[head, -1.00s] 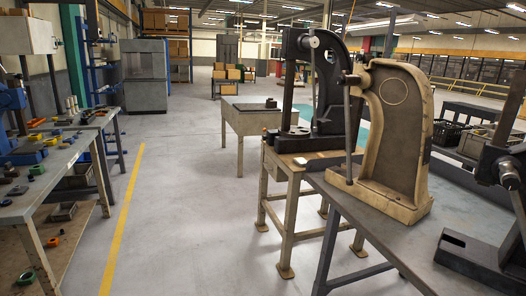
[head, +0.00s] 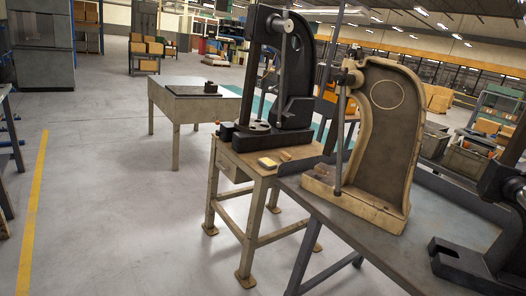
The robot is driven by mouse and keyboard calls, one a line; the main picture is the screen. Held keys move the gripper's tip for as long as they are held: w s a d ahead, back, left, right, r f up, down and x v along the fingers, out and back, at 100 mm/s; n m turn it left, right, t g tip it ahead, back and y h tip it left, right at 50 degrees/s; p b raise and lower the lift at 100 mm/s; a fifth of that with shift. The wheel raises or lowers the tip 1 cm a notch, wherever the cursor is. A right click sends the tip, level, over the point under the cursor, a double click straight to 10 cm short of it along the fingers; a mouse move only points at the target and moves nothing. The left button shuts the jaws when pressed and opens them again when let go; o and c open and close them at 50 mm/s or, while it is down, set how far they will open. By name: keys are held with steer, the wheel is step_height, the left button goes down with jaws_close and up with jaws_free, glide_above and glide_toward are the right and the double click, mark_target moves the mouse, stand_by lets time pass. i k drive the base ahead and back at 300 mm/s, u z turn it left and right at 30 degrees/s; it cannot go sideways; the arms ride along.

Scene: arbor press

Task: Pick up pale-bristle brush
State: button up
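I cannot make out the pale-bristle brush for sure. On the wooden stand (head: 236,160) beside the black arbor press (head: 292,85) lies a small pale yellow-topped item (head: 268,163). A small tan piece (head: 286,156) lies just right of it. Either could be the brush, but both are too small to tell. My gripper does not show in the head view.
A cream arbor press (head: 385,140) stands on a grey bench (head: 345,205) at the right. Another dark press (head: 470,262) is at the right edge. A low table (head: 190,100) stands behind. The floor left of the stand, by the yellow line (head: 32,215), is clear.

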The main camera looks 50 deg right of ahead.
mark_target(286, 157)
steer(key=z, duration=0.3)
steer(key=i, duration=1.2)
steer(key=z, duration=1.1)
steer(key=i, duration=0.65)
steer(key=z, duration=0.3)
steer(key=k, duration=0.85)
steer(key=z, duration=0.25)
steer(key=i, duration=0.85)
steer(key=u, duration=0.1)
